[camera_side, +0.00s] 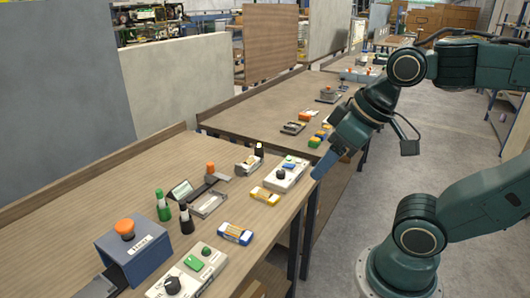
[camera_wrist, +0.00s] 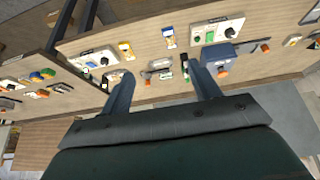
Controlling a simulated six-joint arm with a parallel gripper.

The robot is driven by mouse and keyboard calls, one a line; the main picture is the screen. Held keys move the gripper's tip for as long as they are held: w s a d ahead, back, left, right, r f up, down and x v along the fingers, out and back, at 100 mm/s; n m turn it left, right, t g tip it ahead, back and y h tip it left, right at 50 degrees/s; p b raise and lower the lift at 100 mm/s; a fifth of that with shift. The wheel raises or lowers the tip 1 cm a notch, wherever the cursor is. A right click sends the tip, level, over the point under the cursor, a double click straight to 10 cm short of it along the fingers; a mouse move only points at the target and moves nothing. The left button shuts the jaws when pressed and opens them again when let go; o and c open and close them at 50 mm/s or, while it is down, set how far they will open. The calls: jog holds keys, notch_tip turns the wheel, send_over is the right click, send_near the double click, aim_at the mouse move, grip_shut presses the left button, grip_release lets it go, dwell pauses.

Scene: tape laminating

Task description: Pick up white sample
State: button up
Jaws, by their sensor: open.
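My gripper (camera_side: 319,170) hangs past the right edge of the near workbench, near a white control box. In the wrist view its two fingers (camera_wrist: 160,70) are apart, with nothing held between them. I cannot single out the white sample with certainty. A yellow pack with a white label (camera_side: 265,196) and a blue, yellow and white pack (camera_side: 235,234) lie on the bench. Two such packs also show in the wrist view, one further left (camera_wrist: 126,50) and one further right (camera_wrist: 169,37). My gripper is apart from both.
White control boxes stand on the near workbench (camera_side: 90,205), one near my gripper (camera_side: 289,174) and one in front (camera_side: 187,275). A blue box with an orange button (camera_side: 135,250), a green bottle (camera_side: 163,206) and a dark bottle (camera_side: 186,220) stand there. A second bench (camera_side: 265,105) is behind.

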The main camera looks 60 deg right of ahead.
jog(key=shift+w+r, duration=0.1)
jog(key=w+d+r+m+g, duration=0.1)
jog(key=w+d+r+m, duration=0.15)
jog(key=w, duration=0.25)
jog(key=w+d+r+m, duration=0.1)
jog(key=w+r+m, duration=0.15)
jog(key=w, duration=0.35)
jog(key=m+g, duration=0.5)
jog(key=m, duration=0.8)
send_over(251, 161)
jog(key=w, duration=0.1)
notch_tip(251, 161, down, 17)
jog(key=shift+d, duration=0.1)
jog(key=shift+f, duration=0.1)
jog(key=shift+f, duration=4.15)
jog(key=shift+f, duration=0.1)
